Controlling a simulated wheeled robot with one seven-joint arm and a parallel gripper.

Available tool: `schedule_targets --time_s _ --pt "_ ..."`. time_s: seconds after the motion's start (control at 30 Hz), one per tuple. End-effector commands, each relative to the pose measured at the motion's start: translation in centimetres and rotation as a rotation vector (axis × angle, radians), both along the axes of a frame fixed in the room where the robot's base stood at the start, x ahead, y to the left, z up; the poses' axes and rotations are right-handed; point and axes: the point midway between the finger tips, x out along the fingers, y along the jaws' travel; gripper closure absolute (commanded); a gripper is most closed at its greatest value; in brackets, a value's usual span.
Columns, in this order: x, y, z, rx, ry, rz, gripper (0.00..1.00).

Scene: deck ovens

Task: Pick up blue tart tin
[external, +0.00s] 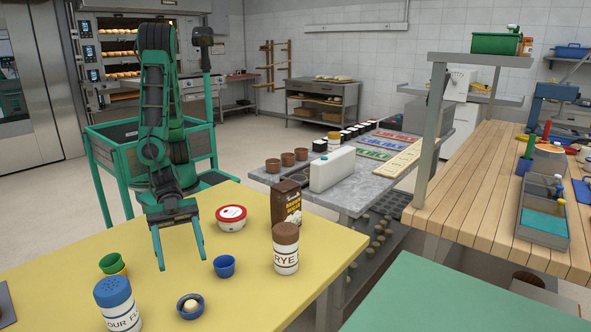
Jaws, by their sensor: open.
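A small blue tin (224,267), open at the top, stands on the yellow table, just right of my gripper. A second, darker blue round dish (181,312) with a pale ball in it sits nearer the front; I cannot tell for certain which of the two is the tart tin. My gripper (181,263) points down over the table, fingers spread and empty. Its right fingertip is close to the small blue tin but apart from it in the picture. How high the fingertips are above the table is hard to tell.
On the yellow table (120,240) are a red-lidded white tub (231,218), a brown bag (287,204), a rye jar (286,249), a blue-lidded flour jar (117,306) and green and yellow cups (113,264). A green surface (455,295) lies at the front right.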

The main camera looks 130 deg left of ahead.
Motion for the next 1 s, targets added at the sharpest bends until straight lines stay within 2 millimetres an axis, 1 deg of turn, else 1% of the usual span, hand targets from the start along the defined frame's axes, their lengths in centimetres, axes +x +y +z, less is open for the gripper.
schedule_targets --time_s 0.13,0.4,0.67,0.9,1.0 --pt "1.0 -0.6 -0.4 -0.007 -0.014 -0.004 0.35" --pt "4.2 -2.0 -1.9 -0.006 -0.013 -0.003 0.35" --pt "5.6 -2.7 -2.7 -0.006 -0.012 -0.003 0.35" --pt "8.3 -4.0 -4.0 -0.008 -0.013 -0.004 0.35" --pt "8.9 -4.3 -4.3 -0.007 -0.013 -0.004 0.35"
